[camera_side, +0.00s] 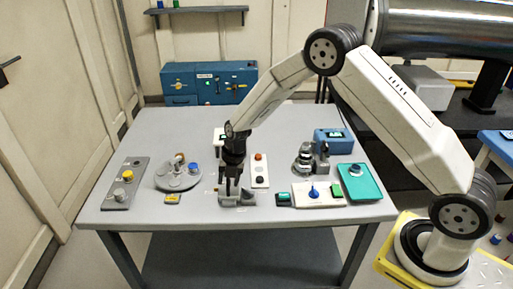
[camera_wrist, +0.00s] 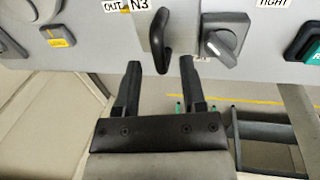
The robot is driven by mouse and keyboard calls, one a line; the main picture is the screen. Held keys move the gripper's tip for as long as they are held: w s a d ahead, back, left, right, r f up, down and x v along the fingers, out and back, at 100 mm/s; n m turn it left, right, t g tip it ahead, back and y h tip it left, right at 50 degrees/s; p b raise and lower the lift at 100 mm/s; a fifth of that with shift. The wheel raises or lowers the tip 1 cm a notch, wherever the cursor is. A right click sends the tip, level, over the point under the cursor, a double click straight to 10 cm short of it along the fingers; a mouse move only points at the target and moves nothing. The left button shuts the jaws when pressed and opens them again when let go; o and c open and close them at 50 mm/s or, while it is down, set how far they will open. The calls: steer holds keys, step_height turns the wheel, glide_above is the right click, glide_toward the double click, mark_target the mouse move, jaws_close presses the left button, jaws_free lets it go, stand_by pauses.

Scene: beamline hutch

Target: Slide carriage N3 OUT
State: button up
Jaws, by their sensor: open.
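Carriage N3 shows in the wrist view as a grey block with a dark upright hooked handle (camera_wrist: 160,35), beside the labels "OUT" and "N3" (camera_wrist: 137,5). My gripper (camera_wrist: 160,66) is open and empty, with its two fingers apart just short of the handle, one toward each side of it. In the side view, my gripper (camera_side: 232,194) points down at the front middle of the table, over the grey carriage fixture (camera_side: 245,199). The fingers partly hide the handle there.
A grey lever knob (camera_wrist: 222,42) sits close right of the handle, near a "TIGHT" label (camera_wrist: 273,3). The table (camera_side: 150,218) also holds a round grey turntable (camera_side: 178,181), a white button panel (camera_side: 260,171), a white panel with a blue knob (camera_side: 313,191) and a teal tray (camera_side: 360,190).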

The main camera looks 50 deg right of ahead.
steer(key=shift+r, duration=0.1)
step_height(320, 180, up, 8)
steer(key=s+d, duration=0.1)
steer(key=shift+f, duration=0.25)
stand_by(0.3)
steer(key=shift+s, duration=0.1)
steer(key=s+d+r+m, duration=0.1)
steer(key=s+r+m, duration=0.1)
steer(key=s+m, duration=0.9)
steer(key=s+d+r+m+t+h, duration=0.1)
steer(key=s+r+m, duration=0.2)
steer(key=s+m, duration=0.9)
steer(key=shift+d+m+h, duration=0.15)
steer(key=shift+m+h, duration=0.15)
steer(key=shift+m, duration=1.7)
